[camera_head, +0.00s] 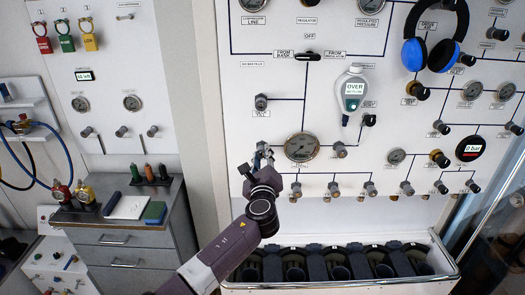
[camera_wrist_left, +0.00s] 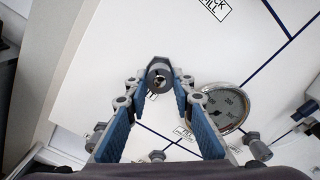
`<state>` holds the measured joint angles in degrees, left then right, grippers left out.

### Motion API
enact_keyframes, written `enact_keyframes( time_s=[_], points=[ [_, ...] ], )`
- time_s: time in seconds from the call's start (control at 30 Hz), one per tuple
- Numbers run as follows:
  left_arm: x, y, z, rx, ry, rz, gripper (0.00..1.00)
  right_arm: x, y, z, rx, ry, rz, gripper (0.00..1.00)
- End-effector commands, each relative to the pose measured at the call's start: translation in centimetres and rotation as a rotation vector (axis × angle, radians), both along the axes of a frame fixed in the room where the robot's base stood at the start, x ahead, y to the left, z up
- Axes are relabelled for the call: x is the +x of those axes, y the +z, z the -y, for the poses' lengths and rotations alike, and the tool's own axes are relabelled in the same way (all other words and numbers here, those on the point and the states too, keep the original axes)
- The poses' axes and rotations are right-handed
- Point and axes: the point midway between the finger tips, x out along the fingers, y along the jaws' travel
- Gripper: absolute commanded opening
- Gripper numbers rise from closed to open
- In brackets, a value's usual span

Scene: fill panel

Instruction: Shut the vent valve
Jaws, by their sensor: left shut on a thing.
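My left gripper (camera_head: 262,152) reaches up to the white panel, just left of the large round gauge (camera_head: 301,147). In the left wrist view its two blue-padded fingers (camera_wrist_left: 158,88) close around a grey valve knob (camera_wrist_left: 160,72) on the panel. The knob's round end faces the camera between the fingertips. In the head view the gripper mostly hides this knob. I cannot read a label that names it as the vent valve. The gauge also shows in the left wrist view (camera_wrist_left: 226,108), right of the fingers. My right gripper is in neither view.
Another knob (camera_head: 261,102) sits above the gripper. A row of knobs (camera_head: 333,188) runs along the panel's lower edge. A handheld meter (camera_head: 353,92) and blue headphones (camera_head: 430,52) hang to the right. A rack of dark cylinders (camera_head: 340,272) stands below the panel.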

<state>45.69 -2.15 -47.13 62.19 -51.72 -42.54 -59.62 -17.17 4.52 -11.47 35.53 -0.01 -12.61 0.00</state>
Motion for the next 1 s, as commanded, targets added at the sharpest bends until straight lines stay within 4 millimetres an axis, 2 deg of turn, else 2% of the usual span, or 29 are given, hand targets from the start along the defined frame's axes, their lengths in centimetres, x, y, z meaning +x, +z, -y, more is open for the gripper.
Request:
enact_keyframes(
  time_s=[0.1, 0.4, 0.7, 1.0],
  points=[
    [0.0, -0.1, -0.1, 0.114, 0.001, -0.006, 0.00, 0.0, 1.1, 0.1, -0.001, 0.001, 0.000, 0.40],
    [-0.1, -0.3, -0.1, 0.398, -0.001, -0.006, 0.00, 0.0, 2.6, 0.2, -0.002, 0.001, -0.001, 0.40],
    [-0.1, -0.5, -0.2, 0.666, -0.001, -0.006, 0.00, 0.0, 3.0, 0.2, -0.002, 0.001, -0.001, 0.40],
    [-0.1, -0.6, -0.3, 0.859, -0.002, -0.007, 0.00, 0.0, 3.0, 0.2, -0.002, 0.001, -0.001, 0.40]
  ],
)
